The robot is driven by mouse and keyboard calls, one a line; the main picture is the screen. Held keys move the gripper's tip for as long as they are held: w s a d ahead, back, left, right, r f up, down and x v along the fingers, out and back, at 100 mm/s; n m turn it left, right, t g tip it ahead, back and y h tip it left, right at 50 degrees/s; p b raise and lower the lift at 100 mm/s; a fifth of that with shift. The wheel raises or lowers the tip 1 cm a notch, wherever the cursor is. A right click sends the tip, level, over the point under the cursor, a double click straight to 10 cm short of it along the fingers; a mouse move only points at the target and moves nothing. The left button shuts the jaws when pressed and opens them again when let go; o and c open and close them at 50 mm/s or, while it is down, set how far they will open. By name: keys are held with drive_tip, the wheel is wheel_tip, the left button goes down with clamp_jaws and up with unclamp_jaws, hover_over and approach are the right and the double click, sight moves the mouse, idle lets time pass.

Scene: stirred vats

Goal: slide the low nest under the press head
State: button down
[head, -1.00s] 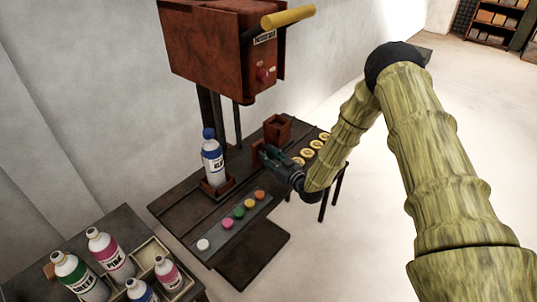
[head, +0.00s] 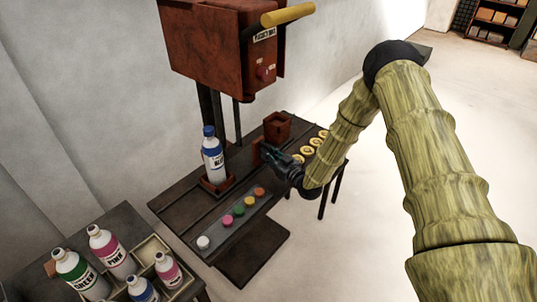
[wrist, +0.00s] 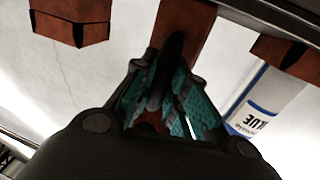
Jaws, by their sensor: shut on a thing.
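The low nest (head: 217,187) is a shallow rust-brown tray on the dark press table. A white bottle with a blue cap and "BLUE" label (head: 212,160) stands upright in it; both also show at the right in the wrist view. The red-brown press head (head: 210,55) hangs above on dark columns. My gripper (head: 268,152) is to the right of the low nest, apart from it. Whether the tab joins the nest is hidden.
A taller brown box (head: 277,127) stands behind my gripper. A strip of coloured buttons (head: 238,212) runs along the table front; yellow rings (head: 308,149) lie at the right. A side table with several bottles (head: 112,252) is front left. A yellow lever (head: 288,15) sticks out above.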

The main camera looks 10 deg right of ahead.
drive_tip(key=w+d+b, duration=0.3)
drive_tip(key=d, duration=0.1)
drive_tip(key=w+d+b, duration=0.3)
drive_tip(key=w+d, duration=0.1)
drive_tip(key=d, duration=0.1)
drive_tip(key=w+d+b, duration=0.3)
drive_tip(key=d, duration=0.2)
drive_tip(key=shift+w, duration=0.2)
drive_tip(key=shift+w+d, duration=0.15)
drive_tip(key=shift+d, duration=0.1)
drive_tip(key=shift+w+d+r, duration=0.1)
drive_tip(key=shift+r, duration=0.2)
drive_tip(key=shift+d+r, duration=0.1)
drive_tip(key=c, duration=1.7)
unclamp_jaws()
drive_tip(key=shift+o, duration=1.4)
drive_tip(key=shift+w+d+f, duration=0.1)
drive_tip(key=shift+w+f, duration=0.05)
drive_tip(key=shift+f, duration=0.1)
drive_tip(key=shift+s, duration=0.2)
drive_tip(key=v, duration=1.1)
drive_tip(key=shift+s, duration=0.3)
